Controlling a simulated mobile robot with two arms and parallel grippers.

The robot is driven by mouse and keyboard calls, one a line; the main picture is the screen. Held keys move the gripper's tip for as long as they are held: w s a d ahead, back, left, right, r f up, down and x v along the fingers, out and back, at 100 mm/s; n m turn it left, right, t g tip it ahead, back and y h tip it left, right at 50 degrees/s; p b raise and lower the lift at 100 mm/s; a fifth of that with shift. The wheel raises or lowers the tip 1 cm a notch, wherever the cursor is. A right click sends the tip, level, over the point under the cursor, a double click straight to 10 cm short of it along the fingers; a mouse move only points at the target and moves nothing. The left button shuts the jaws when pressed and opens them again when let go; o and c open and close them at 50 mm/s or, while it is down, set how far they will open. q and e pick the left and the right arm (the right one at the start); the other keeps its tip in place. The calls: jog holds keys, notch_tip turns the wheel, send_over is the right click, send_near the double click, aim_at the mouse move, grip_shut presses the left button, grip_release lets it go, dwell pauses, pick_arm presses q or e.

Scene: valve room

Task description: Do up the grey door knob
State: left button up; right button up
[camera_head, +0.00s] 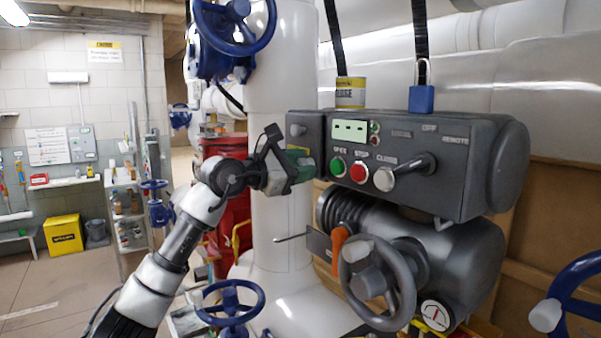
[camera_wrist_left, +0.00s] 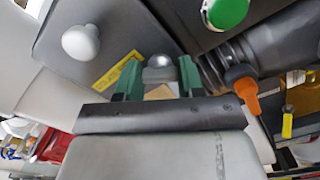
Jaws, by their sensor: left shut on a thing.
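A grey knob (camera_wrist_left: 160,70) with a rounded, shiny end sits between the green fingers of my left gripper (camera_wrist_left: 155,78) in the left wrist view. The gripper is shut on it. In the head view my left gripper (camera_head: 303,164) is at the lower part of the small grey door panel (camera_head: 312,128), left of the control box, and hides the held knob. A second, lighter knob (camera_wrist_left: 80,42) stands free on this panel; it also shows in the head view (camera_head: 297,130). A yellow label (camera_wrist_left: 119,70) lies between the two knobs. My right gripper is not in view.
The control box (camera_head: 460,180) has green, red and white buttons and a black lever (camera_head: 412,165). Below are an orange lever (camera_head: 340,240) and a grey handwheel (camera_head: 375,282). A white pipe (camera_head: 283,215) stands behind my gripper. Blue valve wheels (camera_head: 230,300) are below. Open floor lies left.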

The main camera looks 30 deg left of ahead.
pick_arm(q)
jog(key=m+b, duration=0.2)
jog(key=m, duration=0.9)
jog(key=shift+f+m, duration=0.1)
jog(key=shift+m, duration=0.2)
dwell(0.3)
jog(key=o, duration=0.9)
jog(key=b+v, duration=0.5)
jog(key=v, duration=0.5)
jog(key=shift+s+a, duration=0.2)
jog(key=shift+s, duration=0.15)
